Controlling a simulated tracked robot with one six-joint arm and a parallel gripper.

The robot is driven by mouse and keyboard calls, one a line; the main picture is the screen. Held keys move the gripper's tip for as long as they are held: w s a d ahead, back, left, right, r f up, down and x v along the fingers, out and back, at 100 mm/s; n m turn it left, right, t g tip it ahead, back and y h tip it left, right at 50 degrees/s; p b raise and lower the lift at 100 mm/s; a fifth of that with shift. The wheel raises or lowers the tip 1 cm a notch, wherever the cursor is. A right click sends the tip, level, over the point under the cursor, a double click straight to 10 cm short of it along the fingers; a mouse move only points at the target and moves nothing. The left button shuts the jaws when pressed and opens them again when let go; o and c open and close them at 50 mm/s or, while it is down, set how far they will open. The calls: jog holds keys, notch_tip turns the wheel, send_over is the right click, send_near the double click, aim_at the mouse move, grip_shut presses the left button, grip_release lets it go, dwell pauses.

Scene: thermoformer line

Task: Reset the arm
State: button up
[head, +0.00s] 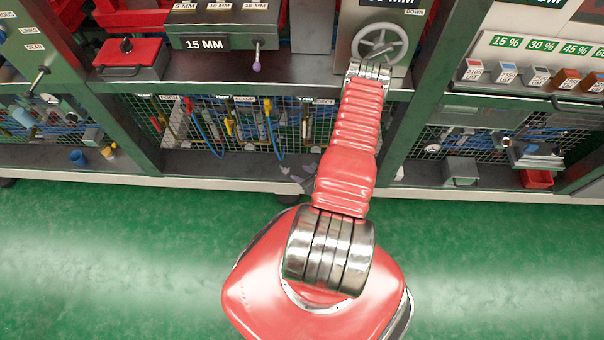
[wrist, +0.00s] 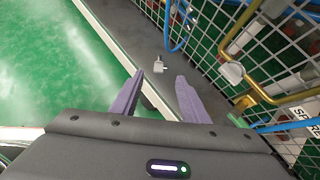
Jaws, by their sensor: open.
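In the head view the gripper (head: 299,175) is mostly hidden behind my arm, low by the bottom shelf. In the wrist view its fingers lie over the grey ledge (wrist: 125,25) beside the green floor (wrist: 75,70).
Wire mesh (wrist: 225,45) with blue and yellow hoses stands close on the right in the wrist view. A small grey fitting (wrist: 159,64) lies on the ledge. A handwheel (head: 376,42) and green frame posts (head: 440,75) stand near my arm. The green floor (head: 120,250) is clear.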

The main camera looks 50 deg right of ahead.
dwell(0.8)
jog(key=w+a+r+n+g+y, duration=0.1)
jog(key=w+a+r+n+y, duration=0.1)
jog(key=a+r+n+y, duration=0.95)
jog(key=s+a+r+n+g+h, duration=0.1)
jog(key=a+r+n, duration=0.5)
jog(key=r, duration=1.2)
jog(key=s+a+r+n+g+h, duration=0.1)
jog(key=s+a+r+n+h, duration=0.2)
jog(key=r+n, duration=0.8)
jog(key=s+a+r+n+g+h, duration=0.1)
jog(key=a+r+n+h, duration=0.5)
jog(key=r, duration=2)
jog(key=s+a+n, duration=0.1)
jog(key=a+n, duration=0.2)
jog(key=a, duration=0.1)
jog(key=shift+a, duration=0.35)
jog(key=shift+s, duration=0.1)
